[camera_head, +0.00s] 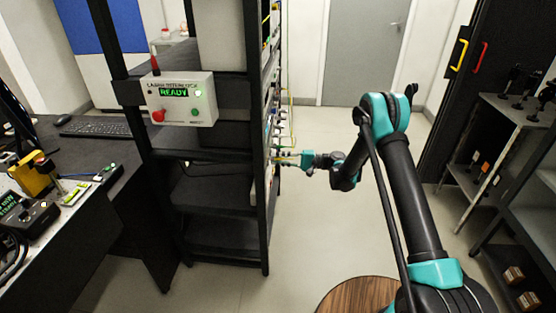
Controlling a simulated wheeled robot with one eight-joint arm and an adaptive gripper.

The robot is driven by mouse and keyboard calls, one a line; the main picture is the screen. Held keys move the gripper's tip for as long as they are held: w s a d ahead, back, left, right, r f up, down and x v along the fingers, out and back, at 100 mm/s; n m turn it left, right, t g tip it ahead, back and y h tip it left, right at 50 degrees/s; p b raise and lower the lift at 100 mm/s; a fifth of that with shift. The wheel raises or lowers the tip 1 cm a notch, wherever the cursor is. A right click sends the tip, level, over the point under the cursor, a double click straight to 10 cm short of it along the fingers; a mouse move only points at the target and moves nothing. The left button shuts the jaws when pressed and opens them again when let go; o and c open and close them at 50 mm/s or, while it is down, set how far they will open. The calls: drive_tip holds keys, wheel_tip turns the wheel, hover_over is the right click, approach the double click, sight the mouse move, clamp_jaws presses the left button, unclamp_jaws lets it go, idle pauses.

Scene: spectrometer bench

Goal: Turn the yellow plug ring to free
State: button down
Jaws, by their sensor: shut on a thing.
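My arm reaches left from the lower right of the head view to the side of a black rack (262,225). My gripper (290,160) is at the rack's right side, at about middle height, among small cables and fittings there. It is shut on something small. A bit of yellow shows close to the fingertips, and I cannot tell whether it is the plug ring or a cable. The ring's turn position cannot be made out. The rack's face with the plugs is seen almost edge-on, so most of it is hidden.
A control box (181,99) on the rack reads READY. A dark desk (105,195) with a keyboard (95,127) and devices stands at left. A shelf unit (515,125) stands at right, and a round wooden top (350,294) is in front. The floor between is clear.

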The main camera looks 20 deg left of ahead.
drive_tip(key=shift+n, duration=0.4)
drive_tip(key=c, duration=1.4)
unclamp_jaws()
drive_tip(key=shift+o, duration=0.2)
drive_tip(key=v, duration=1.2)
drive_tip(key=shift+d, duration=0.1)
